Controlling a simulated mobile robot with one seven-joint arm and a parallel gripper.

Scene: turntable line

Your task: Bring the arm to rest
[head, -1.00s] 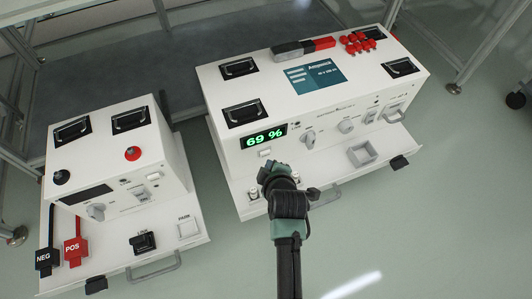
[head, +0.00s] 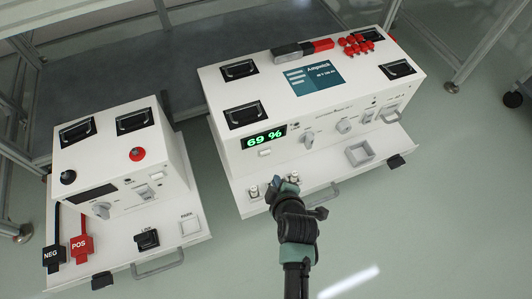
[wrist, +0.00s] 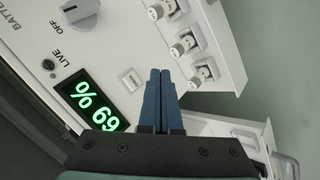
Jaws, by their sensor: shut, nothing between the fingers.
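My gripper (wrist: 162,72) is shut in the wrist view, its two blue fingers together with nothing between them. In the head view my gripper (head: 283,182) hangs near the front left of the larger white unit (head: 227,83), over its front shelf. The unit's display (head: 264,138) reads 69 % in green. The same display (wrist: 97,106) shows upside down in the wrist view, left of the fingers. A grey knob (wrist: 85,14) and small sockets (wrist: 186,43) lie beyond the fingertips. I cannot tell how far the fingers are from the shelf.
A smaller white unit (head: 150,180) stands at the left with NEG (head: 53,257) and POS (head: 81,247) plugs on its shelf. Red clips (head: 356,44) and a black-red bar (head: 303,48) lie on the larger unit. The floor (head: 450,200) at right is clear.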

